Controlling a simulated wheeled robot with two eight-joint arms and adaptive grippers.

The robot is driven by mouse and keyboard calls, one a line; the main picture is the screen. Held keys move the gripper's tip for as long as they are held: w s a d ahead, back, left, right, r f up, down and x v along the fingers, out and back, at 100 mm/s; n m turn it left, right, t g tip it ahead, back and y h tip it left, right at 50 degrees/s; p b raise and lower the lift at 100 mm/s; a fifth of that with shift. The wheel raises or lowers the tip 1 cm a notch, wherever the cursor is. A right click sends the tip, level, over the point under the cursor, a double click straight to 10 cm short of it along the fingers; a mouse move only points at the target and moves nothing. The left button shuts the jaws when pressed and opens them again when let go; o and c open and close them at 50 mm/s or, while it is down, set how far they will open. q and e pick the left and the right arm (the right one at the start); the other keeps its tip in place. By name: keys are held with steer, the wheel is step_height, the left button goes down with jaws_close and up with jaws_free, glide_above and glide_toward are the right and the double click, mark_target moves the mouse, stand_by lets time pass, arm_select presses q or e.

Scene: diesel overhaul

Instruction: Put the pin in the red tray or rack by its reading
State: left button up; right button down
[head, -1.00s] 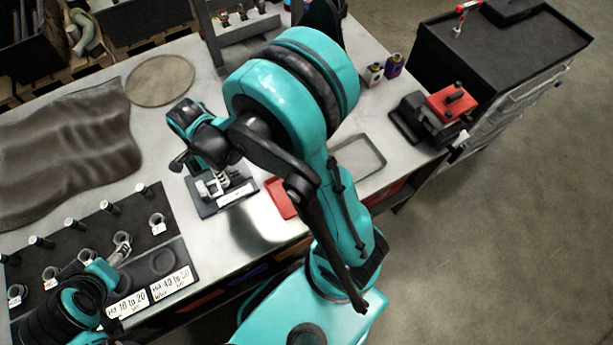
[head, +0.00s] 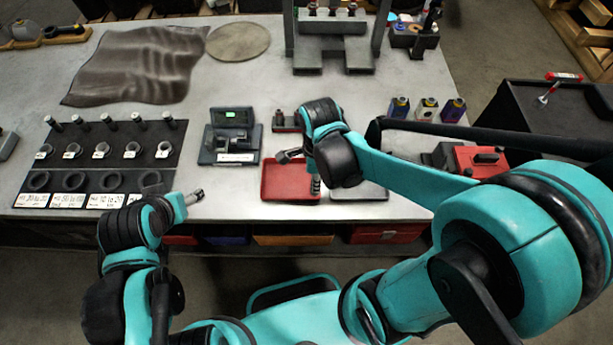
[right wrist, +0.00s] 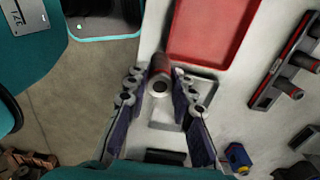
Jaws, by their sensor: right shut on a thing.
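The red tray (head: 272,183) lies flat near the table's front edge; it also shows in the right wrist view (right wrist: 215,30). My right gripper (head: 316,186) is over the tray's right side in the head view. In the right wrist view it is shut on the pin (right wrist: 159,86), a grey cylinder seen end-on between the fingers. The rack (head: 110,140) is at the left, with pins, rings and round recesses. The gauge (head: 232,118) has a lit green display too small to read. My left gripper (head: 190,197) is by the front edge; its jaw state is unclear.
A grey tray (head: 372,192) lies right of the red one, partly hidden by my right arm. Several small bottles (head: 426,108) and a red-topped black device (head: 480,158) are at the right. A press-like frame (head: 335,50) stands behind. Table between rack and gauge is clear.

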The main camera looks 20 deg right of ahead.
steer(key=shift+w+a+f+b, duration=0.2)
steer(key=shift+w+f+b, duration=1.2)
steer(key=shift+w+f, duration=3.25)
steer(key=shift+s, duration=0.1)
steer(key=shift+f, duration=0.15)
steer(key=c, duration=1.3)
jaws_free()
